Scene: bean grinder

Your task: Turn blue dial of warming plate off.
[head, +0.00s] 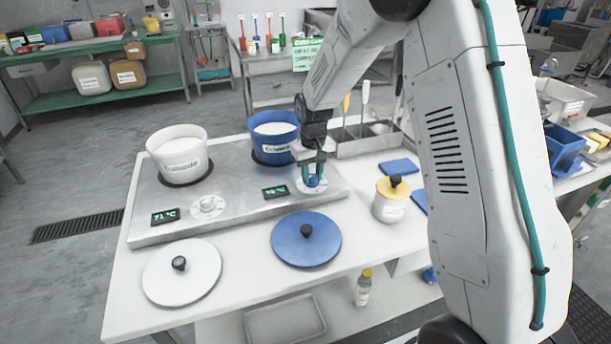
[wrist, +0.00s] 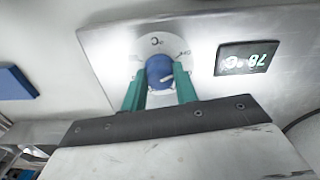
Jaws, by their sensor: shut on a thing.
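The warming plate (head: 235,215) is a long silver slab on the white table. Its blue dial (head: 314,181) sits at the right end, on a round pale scale plate, and shows in the wrist view (wrist: 160,71). My gripper (head: 314,172) points down at the dial. In the wrist view its two green fingers (wrist: 160,84) are shut on the blue dial, one on each side. A small white mark shows on the dial. The display (wrist: 247,58) beside it seems to read 78 degrees, upside down in the wrist view. The white dial (head: 207,205) is free.
A white pot (head: 178,143) and a blue pot (head: 262,145) stand on the plate. A white lid (head: 181,272) and a blue lid (head: 306,239) lie in front. A yellow-lidded jar (head: 391,203) stands close right of my gripper. A utensil tray (head: 358,140) is behind.

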